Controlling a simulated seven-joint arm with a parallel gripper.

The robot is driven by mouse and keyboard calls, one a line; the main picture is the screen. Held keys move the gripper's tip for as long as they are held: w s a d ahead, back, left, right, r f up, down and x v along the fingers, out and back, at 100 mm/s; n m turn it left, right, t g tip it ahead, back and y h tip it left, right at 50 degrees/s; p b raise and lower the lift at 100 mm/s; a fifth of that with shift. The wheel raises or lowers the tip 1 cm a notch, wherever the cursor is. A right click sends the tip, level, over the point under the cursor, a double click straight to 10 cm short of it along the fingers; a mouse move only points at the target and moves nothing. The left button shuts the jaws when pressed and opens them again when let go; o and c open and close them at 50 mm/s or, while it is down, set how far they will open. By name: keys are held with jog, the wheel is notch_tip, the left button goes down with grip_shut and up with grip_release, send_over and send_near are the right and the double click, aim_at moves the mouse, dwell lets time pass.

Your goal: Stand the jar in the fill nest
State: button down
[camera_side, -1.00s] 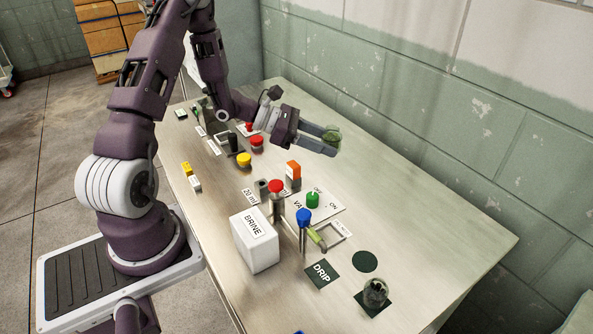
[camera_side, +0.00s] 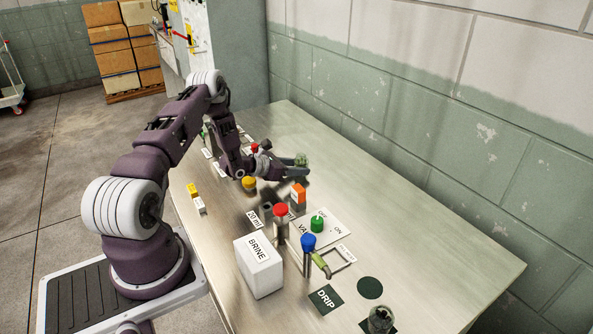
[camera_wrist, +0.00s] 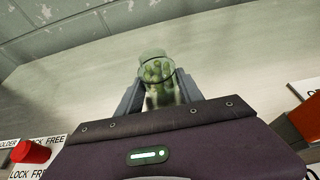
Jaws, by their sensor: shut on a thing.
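My gripper (camera_side: 291,162) is shut on a clear glass jar (camera_side: 301,159) with green pieces in it. It holds the jar above the far part of the metal table, behind the orange-and-white block. In the wrist view the jar (camera_wrist: 157,70) sits between the two fingers (camera_wrist: 160,92), its lower part partly hidden by them. A white-outlined square (camera_side: 344,257) with a small label, too small to read, lies beside a green spout (camera_side: 321,264) by the blue-topped post. I cannot tell whether this is the fill nest.
A white BRINE box (camera_side: 259,268), red-topped post (camera_side: 281,212), blue-topped post (camera_side: 308,243) and green knob (camera_side: 317,224) stand mid-table. A second glass jar (camera_side: 381,319) stands near a dark DRIP mat (camera_side: 326,299). The table's right side (camera_side: 440,255) is clear.

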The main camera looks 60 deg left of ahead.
jog(key=shift+f, duration=0.3)
jog(key=shift+f, duration=0.2)
jog(key=c, duration=0.7)
grip_release()
jog(key=shift+c, duration=0.2)
